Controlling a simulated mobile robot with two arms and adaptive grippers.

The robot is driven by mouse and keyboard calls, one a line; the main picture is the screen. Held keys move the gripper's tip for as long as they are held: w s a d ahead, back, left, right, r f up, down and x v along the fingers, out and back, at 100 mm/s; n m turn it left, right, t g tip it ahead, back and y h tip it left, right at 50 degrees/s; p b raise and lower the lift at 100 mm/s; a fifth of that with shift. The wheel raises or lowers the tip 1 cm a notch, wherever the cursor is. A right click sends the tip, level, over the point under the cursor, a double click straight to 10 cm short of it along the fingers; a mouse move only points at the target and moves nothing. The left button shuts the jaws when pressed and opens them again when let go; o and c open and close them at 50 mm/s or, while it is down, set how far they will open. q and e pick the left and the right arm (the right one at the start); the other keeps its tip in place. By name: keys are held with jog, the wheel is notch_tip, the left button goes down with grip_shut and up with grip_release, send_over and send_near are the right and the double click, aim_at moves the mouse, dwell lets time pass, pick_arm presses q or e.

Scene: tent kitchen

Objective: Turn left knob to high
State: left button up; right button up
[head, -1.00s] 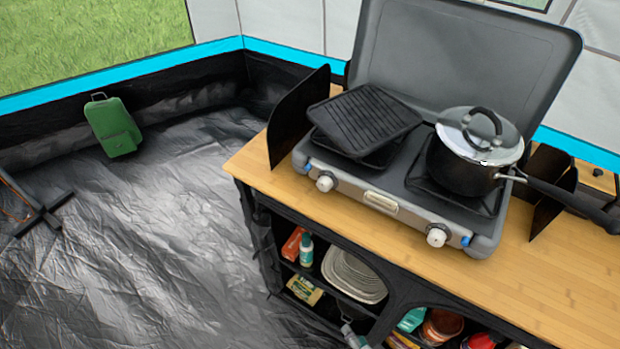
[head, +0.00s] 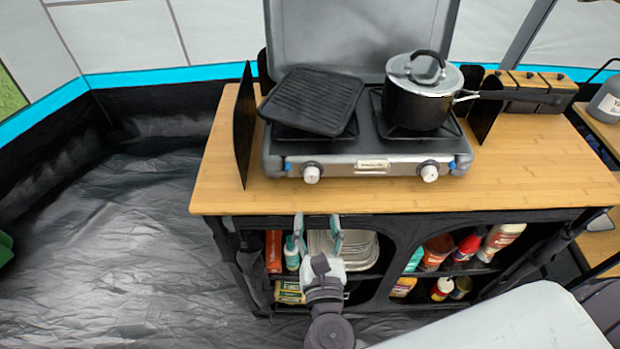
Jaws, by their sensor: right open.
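The left knob (head: 312,174) is a small white dial on the front panel of the grey camping stove (head: 372,165), below the black griddle plate (head: 309,100). The right knob (head: 429,172) is a similar white dial at the other end of the panel. The setting of either knob is too small to read. My right gripper (head: 318,232) is open and empty, its two fingers pointing up. It shows below the left knob, in front of the cabinet's edge, apart from the stove. My left gripper is not in view.
A lidded black pot (head: 417,105) sits on the right burner, its handle reaching right. The stove stands on a wooden tabletop (head: 540,170) with a black side screen (head: 244,125). Shelves below hold bottles and trays. Dark floor (head: 110,250) lies clear at left.

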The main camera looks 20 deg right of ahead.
aim_at(312, 180)
jog(key=p+x, duration=0.2)
jog(key=x, duration=0.8)
jog(key=shift+r, duration=0.1)
jog(key=shift+w+d, duration=0.1)
jog(key=shift+w, duration=0.55)
grip_shut()
